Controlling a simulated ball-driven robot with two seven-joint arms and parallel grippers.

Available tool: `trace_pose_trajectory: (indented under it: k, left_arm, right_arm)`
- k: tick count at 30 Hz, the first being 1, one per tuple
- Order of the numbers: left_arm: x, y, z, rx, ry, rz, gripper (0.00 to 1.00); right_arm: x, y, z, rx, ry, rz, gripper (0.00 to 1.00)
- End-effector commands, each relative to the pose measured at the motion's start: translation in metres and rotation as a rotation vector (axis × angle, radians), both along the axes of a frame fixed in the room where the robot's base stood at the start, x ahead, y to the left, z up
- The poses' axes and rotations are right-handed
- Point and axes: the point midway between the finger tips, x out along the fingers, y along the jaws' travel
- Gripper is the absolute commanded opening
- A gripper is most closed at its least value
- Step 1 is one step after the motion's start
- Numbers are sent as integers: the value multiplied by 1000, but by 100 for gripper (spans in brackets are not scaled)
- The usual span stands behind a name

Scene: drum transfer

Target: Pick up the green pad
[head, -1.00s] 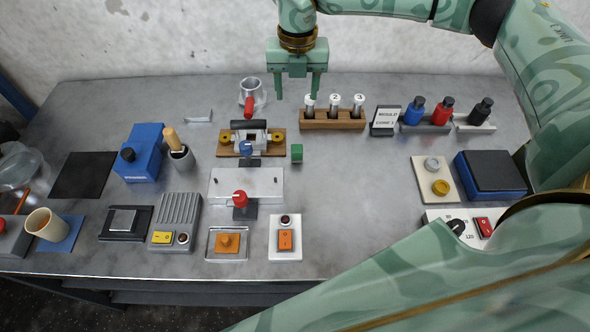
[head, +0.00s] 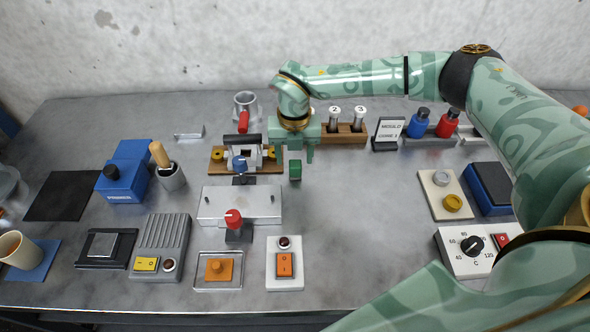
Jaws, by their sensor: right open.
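The green pad (head: 295,170) is a small dark green block on the grey table, just right of the wooden base with yellow knobs. My right gripper (head: 294,157) is open, fingers pointing down. In the picture its fingertips are just above the pad, one to each side. The pad shows below and between them, and I see no contact. The exact height of the fingertips over the pad is hard to tell. My left gripper is not in view.
The wooden base with a clamp (head: 218,160) stands close left of the pad. A wooden rack (head: 352,133) with tubes is behind the gripper. A silver plate (head: 240,205) lies front left. The table right of the pad is clear.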

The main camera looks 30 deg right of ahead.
Motion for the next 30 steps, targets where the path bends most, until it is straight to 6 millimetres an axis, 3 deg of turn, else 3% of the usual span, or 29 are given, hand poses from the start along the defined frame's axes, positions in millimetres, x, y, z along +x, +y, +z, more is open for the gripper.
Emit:
trace_pose_trajectory:
  k: [6,14,19,20,30]
  left_arm:
    - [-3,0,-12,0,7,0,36]
    - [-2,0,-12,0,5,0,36]
    - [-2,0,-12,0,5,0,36]
    - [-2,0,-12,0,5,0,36]
    - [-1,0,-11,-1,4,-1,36]
  right_arm:
    - [1,-4,-39,-1,5,-2,55]
    - [2,-4,-44,0,1,-2,55]
    - [2,-4,-43,-1,2,-2,10]
    - [2,-4,-43,-1,2,-2,6]
    - [2,-4,-40,-1,0,-2,6]
